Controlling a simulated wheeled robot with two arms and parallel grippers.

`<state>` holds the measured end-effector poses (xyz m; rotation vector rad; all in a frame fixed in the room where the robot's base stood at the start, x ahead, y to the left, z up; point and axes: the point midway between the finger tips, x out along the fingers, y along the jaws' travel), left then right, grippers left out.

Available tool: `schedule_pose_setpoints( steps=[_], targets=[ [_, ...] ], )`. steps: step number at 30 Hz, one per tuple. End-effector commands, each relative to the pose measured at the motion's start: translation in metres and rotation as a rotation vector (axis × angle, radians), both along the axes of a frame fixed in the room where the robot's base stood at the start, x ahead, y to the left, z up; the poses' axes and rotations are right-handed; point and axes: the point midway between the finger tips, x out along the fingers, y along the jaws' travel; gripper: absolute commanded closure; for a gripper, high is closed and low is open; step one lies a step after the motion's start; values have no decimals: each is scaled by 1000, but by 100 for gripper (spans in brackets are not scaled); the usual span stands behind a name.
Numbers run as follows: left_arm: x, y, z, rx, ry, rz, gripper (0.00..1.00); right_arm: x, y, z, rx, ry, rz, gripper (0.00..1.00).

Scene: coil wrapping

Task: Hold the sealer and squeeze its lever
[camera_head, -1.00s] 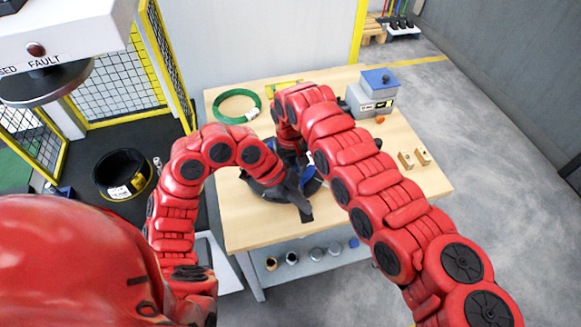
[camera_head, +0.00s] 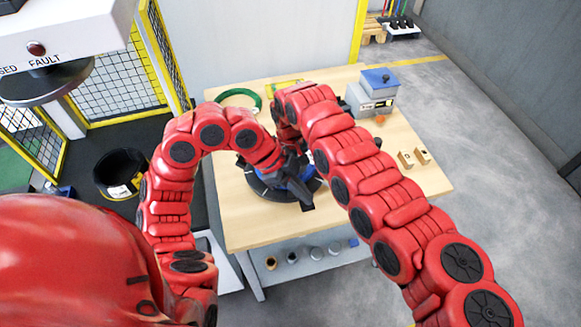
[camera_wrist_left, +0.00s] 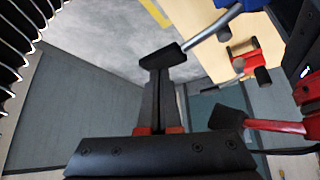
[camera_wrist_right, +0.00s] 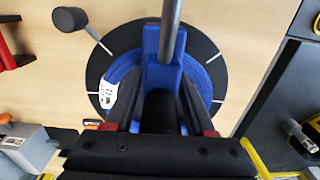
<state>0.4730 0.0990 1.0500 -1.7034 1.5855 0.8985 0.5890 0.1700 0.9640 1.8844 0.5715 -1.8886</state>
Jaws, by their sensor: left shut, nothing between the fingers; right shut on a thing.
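The sealer (camera_wrist_right: 164,72) is a blue tool with a grey metal lever (camera_wrist_right: 171,28), large in the right wrist view. My right gripper (camera_wrist_right: 160,110) is shut on the blue body, above a dark round disc (camera_wrist_right: 100,60) with a blue coil (camera_wrist_right: 124,82) and a white label. My left gripper (camera_wrist_left: 163,57) is shut and empty. In the left wrist view its tips are close to the end of the metal lever (camera_wrist_left: 214,27); whether they touch, I cannot tell. In the head view the left gripper (camera_head: 304,198) is over the disc's front.
The table's front left is clear.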

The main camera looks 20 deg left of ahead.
Motion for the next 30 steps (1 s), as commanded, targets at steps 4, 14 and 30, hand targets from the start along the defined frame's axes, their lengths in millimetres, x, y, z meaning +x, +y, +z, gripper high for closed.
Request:
schedule_pose_setpoints(
  steps=[4,14,30],
  targets=[
    [0,0,1,0,-1,-1,100,1,0,0,1,-2,-1,100],
    [1,0,34,1,-4,-1,100,1,0,0,2,-3,-1,100],
    [0,0,50,-1,0,-1,100,1,0,0,2,-3,-1,31]
  ],
)
